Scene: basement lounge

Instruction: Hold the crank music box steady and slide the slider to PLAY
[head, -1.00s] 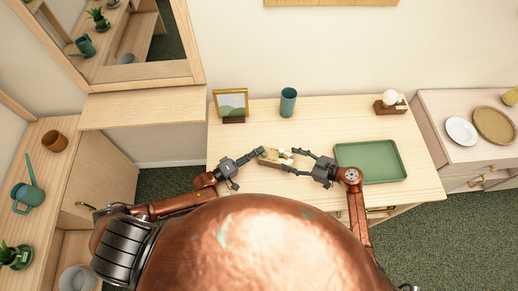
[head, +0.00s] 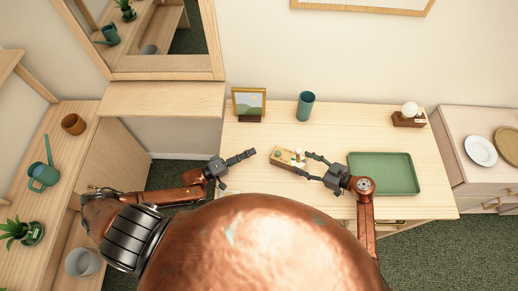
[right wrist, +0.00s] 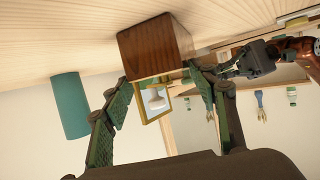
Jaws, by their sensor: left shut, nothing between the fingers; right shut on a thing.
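The crank music box (head: 283,157) is a small wooden box with a pale yellowish top, on the desk in the head view. In the right wrist view its brown wooden side (right wrist: 152,50) shows between my right fingertips. My right gripper (head: 306,163) is shut on the music box from the right; its fingers also show in the right wrist view (right wrist: 160,82).
A green tray (head: 413,188) lies right of my right gripper.

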